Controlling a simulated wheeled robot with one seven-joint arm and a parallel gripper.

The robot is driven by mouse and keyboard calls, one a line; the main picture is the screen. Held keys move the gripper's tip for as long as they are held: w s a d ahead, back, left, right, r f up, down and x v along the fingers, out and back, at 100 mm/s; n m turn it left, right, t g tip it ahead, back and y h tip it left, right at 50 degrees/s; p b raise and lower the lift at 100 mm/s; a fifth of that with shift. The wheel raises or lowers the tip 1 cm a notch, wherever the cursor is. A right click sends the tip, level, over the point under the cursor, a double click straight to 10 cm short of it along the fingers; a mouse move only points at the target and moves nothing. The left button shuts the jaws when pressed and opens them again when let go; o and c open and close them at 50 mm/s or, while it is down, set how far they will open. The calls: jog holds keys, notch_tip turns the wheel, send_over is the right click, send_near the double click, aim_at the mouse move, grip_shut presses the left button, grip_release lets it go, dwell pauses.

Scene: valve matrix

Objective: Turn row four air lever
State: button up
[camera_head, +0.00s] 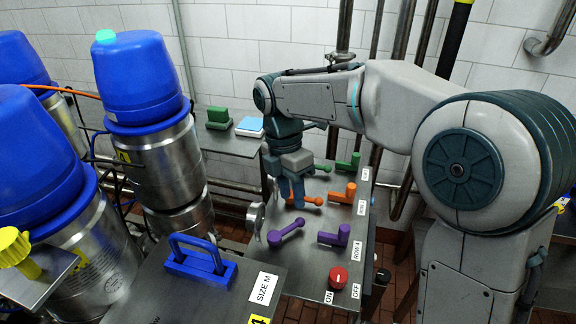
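The lever panel (310,262) is a grey metal table with rows of coloured levers and white row labels on its right edge. The nearest row has a purple ball-ended lever (287,230) on the left and a purple handle (334,236) on the right; the label beside it (357,251) seems to read ROW 4. I cannot tell from any marking which is the air lever. My gripper (292,203) points down over the left of the panel, just behind the purple ball-ended lever and beside the orange lever (311,201). Its fingertips overlap the orange lever's left end; contact and finger gap are unclear.
Behind are an orange handle (343,194) and green levers (348,163). A red knob (338,277) with ON/OFF labels is at the front. A grey box with a blue handle (200,262) and blue-topped steel tanks (150,130) stand left. Pipes run behind.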

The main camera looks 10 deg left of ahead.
aim_at(287, 230)
notch_tip(287, 230, up, 8)
jog(key=w+a, duration=0.1)
jog(key=shift+f, duration=0.25)
